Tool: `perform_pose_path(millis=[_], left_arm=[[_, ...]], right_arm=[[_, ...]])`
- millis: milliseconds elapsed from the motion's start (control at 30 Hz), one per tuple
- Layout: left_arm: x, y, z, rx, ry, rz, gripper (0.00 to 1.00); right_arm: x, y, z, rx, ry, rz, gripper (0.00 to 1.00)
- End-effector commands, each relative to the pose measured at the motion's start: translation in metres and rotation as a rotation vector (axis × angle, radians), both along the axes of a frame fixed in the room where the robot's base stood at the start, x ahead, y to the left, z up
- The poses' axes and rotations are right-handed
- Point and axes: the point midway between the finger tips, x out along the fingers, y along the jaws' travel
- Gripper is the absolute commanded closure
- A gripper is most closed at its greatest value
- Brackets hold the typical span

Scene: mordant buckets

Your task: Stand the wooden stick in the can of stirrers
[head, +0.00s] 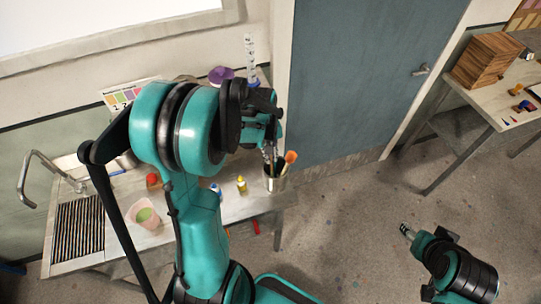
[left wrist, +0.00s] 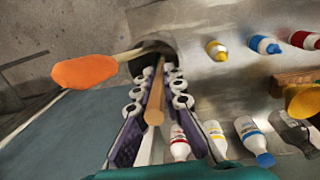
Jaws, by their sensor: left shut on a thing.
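The wooden stick (left wrist: 155,100) lies between the fingers of my left gripper (left wrist: 152,95), which is shut on it. In the head view my left gripper (head: 269,152) is right above the can of stirrers (head: 275,184), a metal can at the bench's right end. In the left wrist view the stick's far end points at the can's dark mouth (left wrist: 150,47); how deep it reaches is hidden by the fingers. An orange-headed stirrer (left wrist: 85,70) leans out of the can, beside the stick. My right gripper (head: 408,232) is over the floor, its fingers too small to judge.
The bench (head: 240,207) holds a yellow bottle (head: 241,184), a pink cup (head: 146,217) with green contents, and a sink drainer (head: 79,228). Several more bottles show in the left wrist view, close to the fingers. A blue door (head: 365,75) stands behind. Open floor lies to the right.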

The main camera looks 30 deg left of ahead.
Motion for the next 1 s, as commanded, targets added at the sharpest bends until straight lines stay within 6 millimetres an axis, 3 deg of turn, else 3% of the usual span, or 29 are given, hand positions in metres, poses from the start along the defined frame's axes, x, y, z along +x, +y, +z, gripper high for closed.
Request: perform_pose_path(millis=[100,200,500,633,1000], left_arm=[[0.0,0.0,0.0,0.0,0.0,0.0,1.0],[0.0,0.0,0.0,0.0,0.0,0.0,0.68],[0.0,0.0,0.001,0.0,0.0,0.0,0.67],[0.0,0.001,0.01,0.0,0.0,0.0,0.67],[-0.002,0.008,0.085,0.0,0.0,0.001,0.67]], right_arm=[[0.0,0.0,0.0,0.0,0.0,0.0,0.49],[0.0,0.0,0.0,0.0,0.0,0.0,0.49],[0.0,0.0,0.0,0.0,0.0,0.0,0.49],[0.0,0.0,0.0,0.0,0.0,0.0,0.49],[0.0,0.0,0.0,0.0,0.0,0.0,0.49]])
